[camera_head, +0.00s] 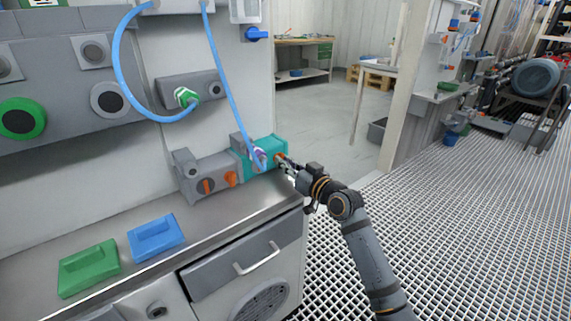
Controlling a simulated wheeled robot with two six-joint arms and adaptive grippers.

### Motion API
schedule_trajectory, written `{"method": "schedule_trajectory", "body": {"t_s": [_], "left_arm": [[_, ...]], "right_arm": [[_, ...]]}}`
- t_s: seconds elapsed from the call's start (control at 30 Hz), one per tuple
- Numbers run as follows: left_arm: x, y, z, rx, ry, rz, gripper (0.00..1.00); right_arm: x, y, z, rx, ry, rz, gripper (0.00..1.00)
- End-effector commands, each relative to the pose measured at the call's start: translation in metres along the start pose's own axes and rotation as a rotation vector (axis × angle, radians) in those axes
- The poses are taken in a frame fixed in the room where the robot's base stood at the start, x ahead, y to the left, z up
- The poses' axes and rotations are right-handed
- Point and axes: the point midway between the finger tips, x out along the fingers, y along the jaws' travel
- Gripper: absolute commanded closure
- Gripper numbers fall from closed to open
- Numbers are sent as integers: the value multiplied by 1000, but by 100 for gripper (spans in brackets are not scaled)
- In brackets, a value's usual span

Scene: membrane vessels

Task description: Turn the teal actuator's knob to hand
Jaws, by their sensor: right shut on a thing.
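The teal actuator (262,145) sits at the right end of a grey valve body (209,170) on the steel counter, against the wall panel. Its orange knob (281,156) shows as a small patch on the right side, mostly hidden by my gripper. My right gripper (285,161) reaches in from the right, and its jaws are shut on the knob. The knob's pointing direction is too small and covered to read. My left gripper is not in view.
Two more orange knobs, one of them here (208,186), are on the grey body. A green block (89,268) and a blue block (155,237) lie on the counter (215,222). A drawer handle (257,259) sticks out below. The grating floor at right is clear.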

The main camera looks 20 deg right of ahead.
Motion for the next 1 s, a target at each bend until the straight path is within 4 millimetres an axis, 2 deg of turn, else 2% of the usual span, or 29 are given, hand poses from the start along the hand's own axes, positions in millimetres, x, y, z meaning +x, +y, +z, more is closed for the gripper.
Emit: {"method": "schedule_trajectory", "body": {"t_s": [0.1, 0.13, 0.3, 0.63, 0.9, 1.0], "left_arm": [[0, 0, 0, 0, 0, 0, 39], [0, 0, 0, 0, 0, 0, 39], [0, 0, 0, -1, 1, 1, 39], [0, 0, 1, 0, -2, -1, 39], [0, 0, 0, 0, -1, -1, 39], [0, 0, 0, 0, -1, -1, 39]], "right_arm": [[0, 0, 1, -2, -3, 1, 100], [0, 0, 1, -2, -3, 1, 86], [0, 0, 1, -1, -2, 0, 66], [-5, 1, 1, -2, -2, 2, 66], [-55, 0, 2, -8, -7, 0, 66], [-66, 2, 2, -6, -5, 4, 66]]}}
